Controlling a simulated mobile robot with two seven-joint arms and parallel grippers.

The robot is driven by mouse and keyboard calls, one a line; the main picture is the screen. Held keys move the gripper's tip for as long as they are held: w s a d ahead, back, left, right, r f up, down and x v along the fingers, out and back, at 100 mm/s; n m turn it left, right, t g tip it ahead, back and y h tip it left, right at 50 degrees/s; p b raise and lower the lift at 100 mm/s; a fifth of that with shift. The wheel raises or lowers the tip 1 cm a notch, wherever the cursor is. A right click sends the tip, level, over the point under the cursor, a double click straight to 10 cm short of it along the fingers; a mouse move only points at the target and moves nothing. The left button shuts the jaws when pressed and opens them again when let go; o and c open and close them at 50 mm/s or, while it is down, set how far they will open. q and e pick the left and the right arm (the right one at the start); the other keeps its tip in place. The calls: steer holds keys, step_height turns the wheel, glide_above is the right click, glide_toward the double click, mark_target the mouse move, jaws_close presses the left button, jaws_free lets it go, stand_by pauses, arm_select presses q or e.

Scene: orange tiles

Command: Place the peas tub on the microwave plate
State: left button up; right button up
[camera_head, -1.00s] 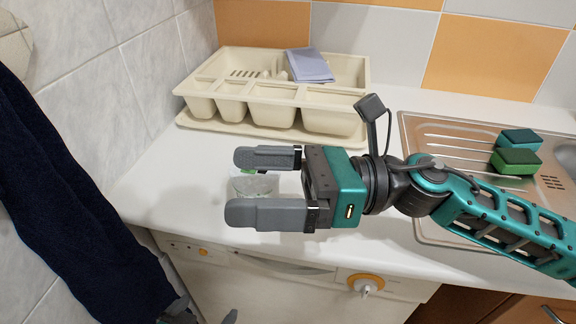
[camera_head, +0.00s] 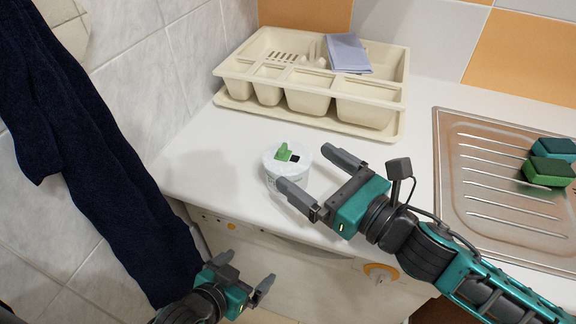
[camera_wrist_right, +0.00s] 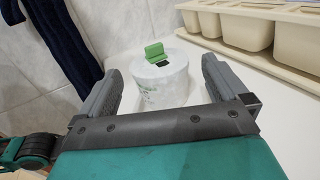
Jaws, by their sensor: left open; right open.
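The peas tub (camera_head: 279,168) is a small white round tub with a green tab on its lid. It stands upright on the white counter, near the counter's front left. My right gripper (camera_head: 316,172) is open, with its fingers pointing at the tub from the right. In the right wrist view the tub (camera_wrist_right: 160,88) shows ahead between the two spread fingers (camera_wrist_right: 162,85). My left gripper (camera_head: 247,280) is open and empty, low in front of the counter. I see no microwave plate in these views.
A cream dish rack (camera_head: 330,122) with a folded grey-blue cloth (camera_head: 348,54) stands behind the tub. A steel sink drainer (camera_head: 500,190) with sponges (camera_head: 550,171) is at the right. A dark blue towel (camera_head: 95,150) hangs at the left wall. The counter (camera_head: 200,150) around the tub is mostly clear.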

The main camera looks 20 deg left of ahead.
mark_target(271, 147)
steer(key=shift+f+x, duration=0.2)
steer(key=shift+x, duration=0.85)
steer(key=shift+f+x, duration=0.2)
steer(key=shift+x, duration=0.8)
steer(key=shift+f+x, duration=0.15)
steer(key=shift+x, duration=0.9)
steer(key=shift+s, duration=0.15)
steer(key=shift+c, duration=0.5)
steer(key=shift+r, duration=0.15)
steer(key=c, duration=1)
